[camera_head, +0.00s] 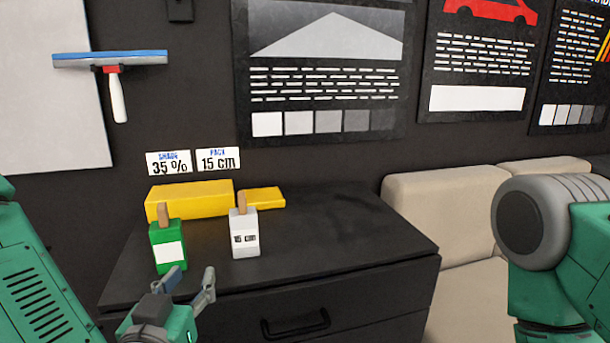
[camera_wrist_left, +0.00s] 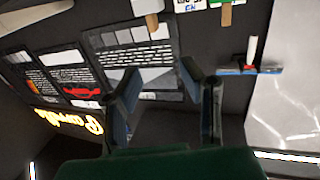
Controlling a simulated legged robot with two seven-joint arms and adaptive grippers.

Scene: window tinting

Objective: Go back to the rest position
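My left gripper (camera_head: 190,279) is in front of the black cabinet (camera_head: 330,230), near its front left edge. Its two fingers are apart with nothing between them, and it shows open and empty in the left wrist view too (camera_wrist_left: 162,85). A green block with a white label and wooden handle (camera_head: 168,248) stands upright on the cabinet just behind the gripper. A white block with a wooden handle (camera_head: 245,236) stands to its right. The gripper looks apart from both. My right arm shows at the right edge of the head view, but its gripper is out of frame.
A blue squeegee (camera_head: 112,60) hangs on the wall. Beige seats (camera_head: 450,210) stand right of the cabinet, whose right top is clear.

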